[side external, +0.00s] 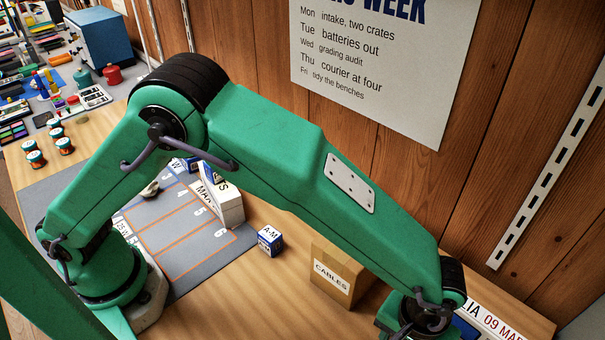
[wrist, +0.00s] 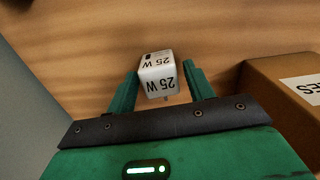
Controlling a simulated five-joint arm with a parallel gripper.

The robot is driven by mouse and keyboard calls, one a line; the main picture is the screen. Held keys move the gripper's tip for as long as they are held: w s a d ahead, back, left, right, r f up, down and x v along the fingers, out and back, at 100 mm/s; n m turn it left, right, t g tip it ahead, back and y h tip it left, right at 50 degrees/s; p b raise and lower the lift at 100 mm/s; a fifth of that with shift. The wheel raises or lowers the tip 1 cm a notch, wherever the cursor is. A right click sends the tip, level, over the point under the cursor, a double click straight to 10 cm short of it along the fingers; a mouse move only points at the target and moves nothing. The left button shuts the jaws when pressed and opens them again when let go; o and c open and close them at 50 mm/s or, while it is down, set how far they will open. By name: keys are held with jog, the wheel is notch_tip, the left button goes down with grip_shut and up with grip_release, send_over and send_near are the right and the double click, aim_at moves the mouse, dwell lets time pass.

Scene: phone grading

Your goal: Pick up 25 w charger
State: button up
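The 25 W charger, a small white block marked "25 W" (wrist: 160,78), shows in the wrist view between and just beyond the green fingertips of my gripper (wrist: 161,86). My gripper is open, with one finger on each side of the charger. A gap shows on the right; on the left the finger is very close, and I cannot tell if it touches. The charger is not visible in the side external view, where the end of my arm is at the bottom right edge.
A cardboard box marked "CABLES" (side external: 336,273) stands close by, right of my gripper in the wrist view (wrist: 285,95). A small "A-M" box (side external: 270,241) and a grey numbered mat (side external: 195,262) lie farther left. Wood-grained tabletop (wrist: 90,40) is bare around the charger.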

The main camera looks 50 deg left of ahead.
jog(key=c, duration=0.8)
jog(key=shift+r, duration=5.05)
